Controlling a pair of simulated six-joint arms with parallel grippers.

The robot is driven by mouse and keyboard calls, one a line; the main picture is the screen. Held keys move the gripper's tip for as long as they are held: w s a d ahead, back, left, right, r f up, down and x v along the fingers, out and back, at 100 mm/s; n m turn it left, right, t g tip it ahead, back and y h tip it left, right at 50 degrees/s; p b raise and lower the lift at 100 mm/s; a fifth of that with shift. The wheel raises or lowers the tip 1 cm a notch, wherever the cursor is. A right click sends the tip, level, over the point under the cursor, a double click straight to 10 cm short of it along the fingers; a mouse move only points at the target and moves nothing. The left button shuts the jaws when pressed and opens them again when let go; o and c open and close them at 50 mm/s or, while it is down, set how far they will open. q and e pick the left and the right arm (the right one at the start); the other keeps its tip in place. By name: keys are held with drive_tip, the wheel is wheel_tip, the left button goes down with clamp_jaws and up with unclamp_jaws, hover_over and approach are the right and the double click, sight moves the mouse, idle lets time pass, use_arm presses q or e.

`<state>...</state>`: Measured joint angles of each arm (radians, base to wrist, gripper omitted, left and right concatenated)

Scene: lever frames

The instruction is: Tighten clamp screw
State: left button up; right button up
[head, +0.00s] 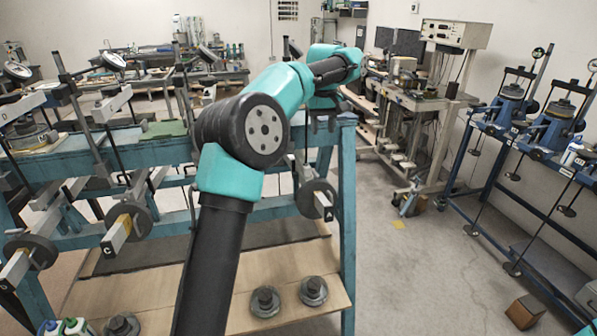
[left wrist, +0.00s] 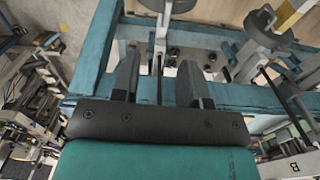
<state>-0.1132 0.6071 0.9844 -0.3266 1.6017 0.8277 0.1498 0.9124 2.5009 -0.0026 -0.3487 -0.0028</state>
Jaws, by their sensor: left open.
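My left arm reaches from the bottom of the head view over the end of the blue lever bench (head: 350,170). Its gripper (head: 322,126) points down there, beside the bench's right end post. In the left wrist view the two dark fingers of the gripper (left wrist: 158,80) stand wide apart. I cannot tell for sure which part is the clamp screw; the arm hides much of that lever frame in the head view. My right gripper is not in view.
Lever arms with disc weights (head: 320,199) hang along the bench front. Loose round weights (head: 313,291) lie on the wooden lower shelf (head: 200,305). More blue frames (head: 550,130) stand at the right. The grey floor (head: 410,270) between is mostly clear.

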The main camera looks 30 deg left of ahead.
sight(316, 173)
use_arm(q)
drive_tip(key=shift+s+a+r+n, duration=0.2)
drive_tip(key=shift+a+r+n, duration=0.2)
drive_tip(key=shift+a+r, duration=0.5)
drive_tip(key=shift+d, duration=0.1)
wheel_tip(316, 173, down, 17)
drive_tip(key=shift+f, duration=0.2)
drive_tip(key=shift+c, duration=0.3)
clamp_jaws()
